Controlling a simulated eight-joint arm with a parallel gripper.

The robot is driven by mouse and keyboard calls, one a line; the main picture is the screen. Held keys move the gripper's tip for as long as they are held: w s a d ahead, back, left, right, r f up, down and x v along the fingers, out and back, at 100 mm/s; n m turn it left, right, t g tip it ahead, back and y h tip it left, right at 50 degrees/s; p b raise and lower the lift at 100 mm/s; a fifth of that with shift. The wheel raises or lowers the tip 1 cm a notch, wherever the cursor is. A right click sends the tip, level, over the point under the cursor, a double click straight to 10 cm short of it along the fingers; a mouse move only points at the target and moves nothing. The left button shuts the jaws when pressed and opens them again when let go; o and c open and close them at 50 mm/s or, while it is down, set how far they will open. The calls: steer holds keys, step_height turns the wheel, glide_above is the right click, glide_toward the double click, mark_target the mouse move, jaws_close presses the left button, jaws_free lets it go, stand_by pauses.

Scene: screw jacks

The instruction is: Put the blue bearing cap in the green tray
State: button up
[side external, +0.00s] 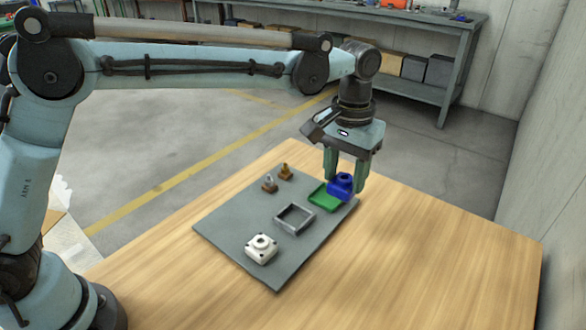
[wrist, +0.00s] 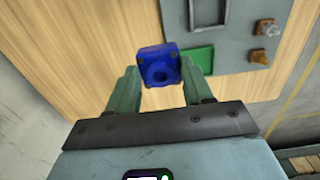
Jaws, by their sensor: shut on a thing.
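The blue bearing cap (side external: 341,186) is held between the fingers of my gripper (side external: 346,180). In the side view it is above the right part of the green tray (side external: 322,204) and hides some of it. In the wrist view the blue cap (wrist: 159,66) sits between the two green fingertips (wrist: 160,82), its hole facing the camera. The green tray (wrist: 199,60) shows beside the right finger there, partly hidden by the finger and cap. The visible part of the tray is empty. I cannot tell the exact gap between cap and tray.
The table right of the mat is clear.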

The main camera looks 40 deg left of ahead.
steer(key=w+a+f, duration=0.5)
steer(key=w+a, duration=0.2)
steer(key=shift+f, duration=2.45)
steer(key=shift+f, duration=0.1)
steer(key=o, duration=1.3)
steer(key=shift+o, duration=0.2)
